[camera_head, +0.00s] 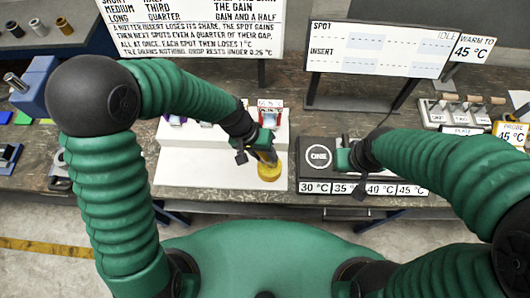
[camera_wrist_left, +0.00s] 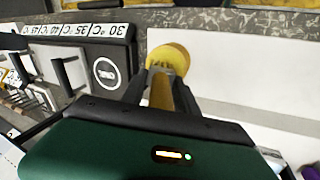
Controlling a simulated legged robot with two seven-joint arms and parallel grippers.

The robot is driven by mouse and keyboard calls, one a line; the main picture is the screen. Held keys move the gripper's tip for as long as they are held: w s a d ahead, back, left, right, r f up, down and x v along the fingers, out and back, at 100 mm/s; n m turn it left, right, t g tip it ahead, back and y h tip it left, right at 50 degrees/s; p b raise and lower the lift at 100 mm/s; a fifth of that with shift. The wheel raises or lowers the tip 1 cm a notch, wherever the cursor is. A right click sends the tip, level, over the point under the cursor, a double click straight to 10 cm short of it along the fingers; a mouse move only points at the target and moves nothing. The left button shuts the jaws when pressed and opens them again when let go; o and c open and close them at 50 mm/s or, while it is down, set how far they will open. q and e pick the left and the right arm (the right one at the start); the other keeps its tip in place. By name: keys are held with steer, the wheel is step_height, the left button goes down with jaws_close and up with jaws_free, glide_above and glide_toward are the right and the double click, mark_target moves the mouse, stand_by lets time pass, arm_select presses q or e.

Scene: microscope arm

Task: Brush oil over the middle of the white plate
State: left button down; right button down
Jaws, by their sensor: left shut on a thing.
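My left gripper (camera_head: 256,152) is shut on a brush (camera_head: 269,171) with a tan handle and a wide, round yellow end. In the left wrist view, the brush (camera_wrist_left: 168,58) points away between my fingers (camera_wrist_left: 163,92). The white plate (camera_head: 205,170) lies on the bench. The yellow end is over its right part, near the right edge; I cannot tell whether it touches. No separate oil patch can be made out. My right gripper (camera_head: 347,158) is over the black box marked ONE; its jaws are too unclear to read.
The black box (camera_head: 318,172) with temperature labels stands right of the plate. A raised white block (camera_head: 205,137) with small coloured items is behind the plate. Sign boards (camera_head: 380,48) stand at the back. Labelled switches (camera_head: 465,112) are at right, blue fixtures (camera_head: 35,88) at left.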

stand_by(0.5)
arm_select(q)
step_height(320, 180, up, 3)
steer(key=p, duration=0.2)
steer(key=shift+a+p, duration=0.1)
steer(key=shift+p, duration=0.25)
step_height(320, 180, up, 4)
steer(key=p, duration=0.3)
steer(key=shift+r+p, duration=0.1)
steer(key=shift+p, duration=0.25)
